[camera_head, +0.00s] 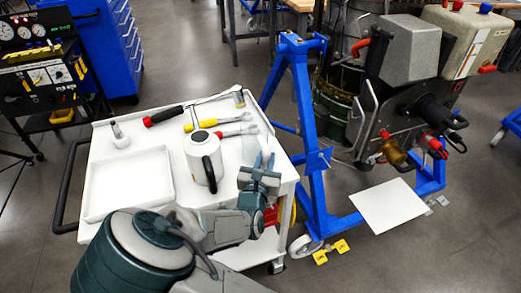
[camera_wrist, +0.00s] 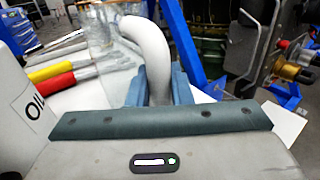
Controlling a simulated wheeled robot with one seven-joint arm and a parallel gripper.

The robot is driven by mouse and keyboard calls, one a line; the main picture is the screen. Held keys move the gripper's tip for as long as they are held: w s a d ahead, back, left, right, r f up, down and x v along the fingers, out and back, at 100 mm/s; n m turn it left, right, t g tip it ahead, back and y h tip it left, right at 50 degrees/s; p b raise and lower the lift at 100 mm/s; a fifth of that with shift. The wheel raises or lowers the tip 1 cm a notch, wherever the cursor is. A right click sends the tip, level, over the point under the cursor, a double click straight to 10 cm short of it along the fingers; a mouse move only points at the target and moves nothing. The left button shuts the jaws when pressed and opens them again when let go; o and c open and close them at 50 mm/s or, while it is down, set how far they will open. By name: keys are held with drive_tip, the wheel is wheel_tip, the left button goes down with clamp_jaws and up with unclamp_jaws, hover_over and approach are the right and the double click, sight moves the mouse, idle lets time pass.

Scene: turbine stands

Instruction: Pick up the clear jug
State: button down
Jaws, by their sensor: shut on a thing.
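The clear jug (camera_head: 249,148) stands near the right edge of the white cart top and is faint and see-through in the head view. In the wrist view a pale curved handle (camera_wrist: 152,48), which looks like the jug's, rises between the two blue-grey fingers. My gripper (camera_head: 264,161) is at the jug's near right side. It is shut on the handle, as the wrist view of my gripper (camera_wrist: 160,82) shows. The clear body lies beyond the fingers, and its lower part is hidden. I cannot tell whether it touches the cart.
A white oil can (camera_head: 196,158) with a black handle stands left of the jug, close to my gripper in the wrist view (camera_wrist: 22,112). Several hand tools (camera_head: 215,121) lie behind. A white tray (camera_head: 88,213) is at left. A blue stand (camera_head: 306,130) rises right of the cart.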

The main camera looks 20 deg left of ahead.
sight(266, 151)
drive_tip(key=shift+r, duration=0.1)
wheel_tip(266, 151, up, 4)
drive_tip(key=p, duration=0.4)
drive_tip(key=d+r+p, duration=0.6)
drive_tip(key=d+p, duration=0.3)
drive_tip(key=d, duration=0.2)
drive_tip(key=shift+s+d+r+p, duration=0.25)
drive_tip(key=shift+s+r+p, duration=0.1)
drive_tip(key=shift+s+r, duration=0.05)
